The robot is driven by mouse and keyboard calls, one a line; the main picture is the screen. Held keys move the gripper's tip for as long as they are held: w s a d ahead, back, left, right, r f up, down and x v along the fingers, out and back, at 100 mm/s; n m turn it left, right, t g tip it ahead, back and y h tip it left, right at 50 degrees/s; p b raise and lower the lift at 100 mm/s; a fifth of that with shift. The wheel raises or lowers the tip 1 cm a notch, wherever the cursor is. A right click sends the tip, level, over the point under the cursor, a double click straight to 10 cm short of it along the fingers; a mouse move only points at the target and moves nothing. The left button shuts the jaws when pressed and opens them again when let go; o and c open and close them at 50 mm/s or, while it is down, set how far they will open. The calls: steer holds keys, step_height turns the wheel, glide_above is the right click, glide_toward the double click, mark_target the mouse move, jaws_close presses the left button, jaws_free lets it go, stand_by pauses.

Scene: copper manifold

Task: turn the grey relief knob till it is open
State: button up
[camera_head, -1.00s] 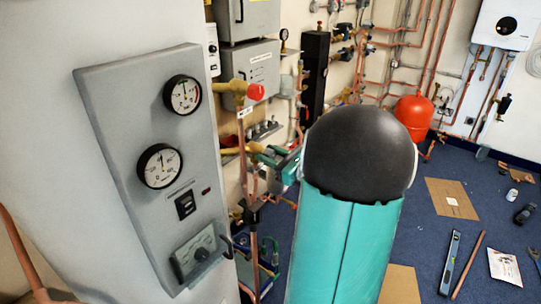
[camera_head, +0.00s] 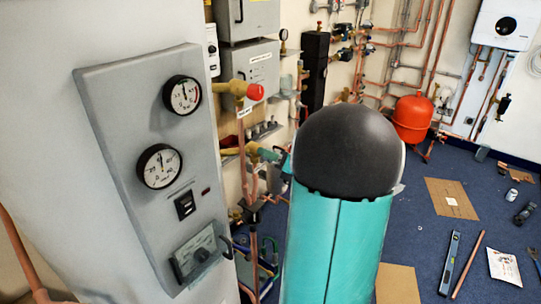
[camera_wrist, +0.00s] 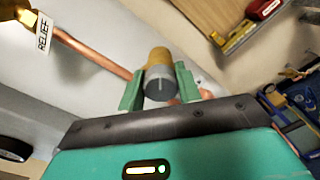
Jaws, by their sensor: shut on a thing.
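The grey relief knob (camera_wrist: 161,84) is a short round knob with a pale line on its face, on the end of a brass fitting (camera_wrist: 157,57). My gripper (camera_wrist: 160,88) has one teal finger on each side of it and is shut on it. In the wrist view the line stands near upright. A white tag reading RELIEF (camera_wrist: 44,34) hangs at the upper left by a copper pipe. In the head view, part of my teal gripper (camera_head: 268,154) shows at the end of the lower brass fitting (camera_head: 238,150); the knob cannot be made out there.
A red-capped brass valve (camera_head: 254,92) sits just above. The grey gauge panel (camera_head: 140,110) stands close on the left. Copper pipes and a black column (camera_head: 315,70) line the wall behind. Cardboard and tools such as a level (camera_head: 450,262) lie on the blue floor at the right.

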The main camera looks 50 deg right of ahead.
steer(key=shift+m, duration=0.9)
steer(key=o, duration=1)
steer(key=s+d, duration=0.1)
steer(key=s, duration=1.3)
steer(key=shift+d, duration=0.15)
